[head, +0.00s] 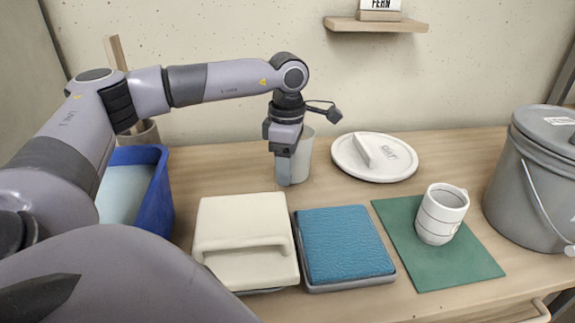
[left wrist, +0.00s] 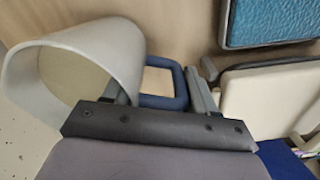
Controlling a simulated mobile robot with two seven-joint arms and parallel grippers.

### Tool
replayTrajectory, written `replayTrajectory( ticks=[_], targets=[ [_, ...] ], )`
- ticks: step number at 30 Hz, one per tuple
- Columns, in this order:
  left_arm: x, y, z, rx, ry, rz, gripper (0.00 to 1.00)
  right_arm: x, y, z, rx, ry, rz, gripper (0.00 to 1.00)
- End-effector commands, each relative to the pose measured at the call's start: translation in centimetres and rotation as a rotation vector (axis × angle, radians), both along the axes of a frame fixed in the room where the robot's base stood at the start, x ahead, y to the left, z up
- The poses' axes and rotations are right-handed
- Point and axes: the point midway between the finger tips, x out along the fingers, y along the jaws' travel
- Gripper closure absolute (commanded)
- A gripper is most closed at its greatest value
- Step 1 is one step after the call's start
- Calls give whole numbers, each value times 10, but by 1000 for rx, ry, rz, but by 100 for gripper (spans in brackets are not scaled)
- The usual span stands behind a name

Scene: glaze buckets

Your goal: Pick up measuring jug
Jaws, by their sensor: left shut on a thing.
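The measuring jug (head: 304,160) is a pale grey-white, open-topped vessel standing near the back middle of the table, partly hidden behind my left gripper (head: 285,178) in the head view. In the left wrist view the pale body of the jug (left wrist: 118,45) is at the left with its round mouth showing, and a dark blue squarish handle loop (left wrist: 180,88) stands beside it. The fingers of my left gripper (left wrist: 165,88) are on either side of this loop, shut on it. The fingertips are low, close to the table. My right gripper is not in view.
A cream lidded block (head: 245,225), a blue pad (head: 345,240) and a green mat (head: 475,255) with a banded mug (head: 441,213) lie in front. A round white lid (head: 350,165) is to the right, a grey bucket (head: 520,190) far right, a blue bin (head: 160,200) left.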

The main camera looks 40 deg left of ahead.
Motion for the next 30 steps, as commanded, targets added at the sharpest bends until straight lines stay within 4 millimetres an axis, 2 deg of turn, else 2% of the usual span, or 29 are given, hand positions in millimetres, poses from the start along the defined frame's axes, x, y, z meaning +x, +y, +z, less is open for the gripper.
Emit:
replayTrajectory(
  ticks=[30],
  targets=[
    [2,0,122,-1,-12,-1,100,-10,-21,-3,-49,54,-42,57]
  ],
)
